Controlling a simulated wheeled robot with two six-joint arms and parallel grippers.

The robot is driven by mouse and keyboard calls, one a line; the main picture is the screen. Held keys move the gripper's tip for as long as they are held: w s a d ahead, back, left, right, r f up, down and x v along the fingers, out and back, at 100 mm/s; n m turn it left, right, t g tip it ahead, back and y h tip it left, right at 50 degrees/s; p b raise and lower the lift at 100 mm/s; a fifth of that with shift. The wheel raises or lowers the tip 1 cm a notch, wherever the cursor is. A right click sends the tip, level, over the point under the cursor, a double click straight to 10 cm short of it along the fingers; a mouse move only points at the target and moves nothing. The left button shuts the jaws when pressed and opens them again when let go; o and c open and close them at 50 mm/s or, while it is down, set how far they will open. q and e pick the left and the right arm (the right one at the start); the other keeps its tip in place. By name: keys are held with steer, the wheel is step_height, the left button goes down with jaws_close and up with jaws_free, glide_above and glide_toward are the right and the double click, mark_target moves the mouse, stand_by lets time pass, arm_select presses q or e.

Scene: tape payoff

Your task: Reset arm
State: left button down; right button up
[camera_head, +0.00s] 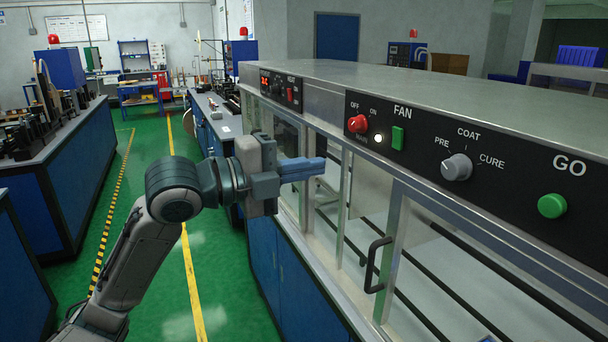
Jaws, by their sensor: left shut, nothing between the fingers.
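My left arm comes in from the lower left, and its gripper (318,167) points right, with its blue fingers shut and empty. The fingers are in front of the glazed front of a long metal cabinet (400,78); I cannot tell whether they touch it. My right gripper is not in view.
A black door handle (376,265) sticks out below. A blue bench (85,180) stands left; the green aisle (150,165) is clear.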

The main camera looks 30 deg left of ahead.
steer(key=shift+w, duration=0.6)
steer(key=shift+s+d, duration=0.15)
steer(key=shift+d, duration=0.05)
